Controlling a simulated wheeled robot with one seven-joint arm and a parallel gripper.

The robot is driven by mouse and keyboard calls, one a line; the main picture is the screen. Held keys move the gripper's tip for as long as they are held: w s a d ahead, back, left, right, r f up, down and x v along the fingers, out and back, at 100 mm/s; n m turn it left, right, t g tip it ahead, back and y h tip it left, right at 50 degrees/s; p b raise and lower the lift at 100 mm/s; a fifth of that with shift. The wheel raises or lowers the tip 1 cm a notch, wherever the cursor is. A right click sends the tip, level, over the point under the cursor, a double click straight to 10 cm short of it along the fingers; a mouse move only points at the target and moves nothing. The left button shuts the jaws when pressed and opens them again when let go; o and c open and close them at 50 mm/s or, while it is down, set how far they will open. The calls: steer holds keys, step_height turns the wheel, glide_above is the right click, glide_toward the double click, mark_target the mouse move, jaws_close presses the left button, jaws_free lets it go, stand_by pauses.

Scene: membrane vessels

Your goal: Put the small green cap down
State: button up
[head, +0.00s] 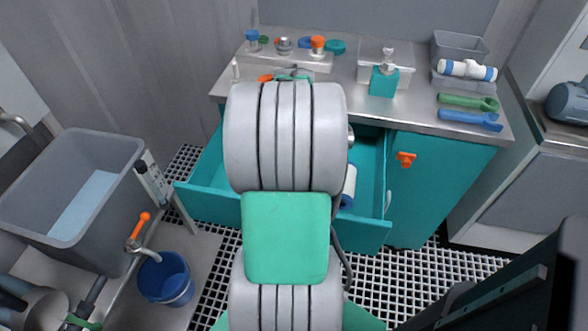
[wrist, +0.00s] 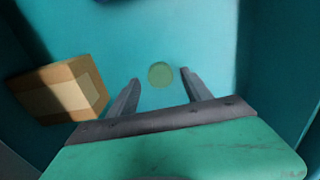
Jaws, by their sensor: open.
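The small green cap (wrist: 160,75) shows in the wrist view as a pale green disc on the teal floor of the open drawer (head: 208,204). My gripper (wrist: 161,79) is open, with one finger on each side of the cap in the picture. I see clear teal between the cap and both fingers. How far the fingertips are above the cap cannot be told. In the head view my own arm hides the gripper and the cap.
A brown box (wrist: 62,90) lies in the drawer left of my gripper. A blue and white roll (head: 348,187) shows at the drawer's right. A grey sink (head: 118,205) stands left.

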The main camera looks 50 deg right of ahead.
step_height(320, 180, up, 10)
steer(key=p, duration=0.1)
steer(key=shift+r, duration=0.1)
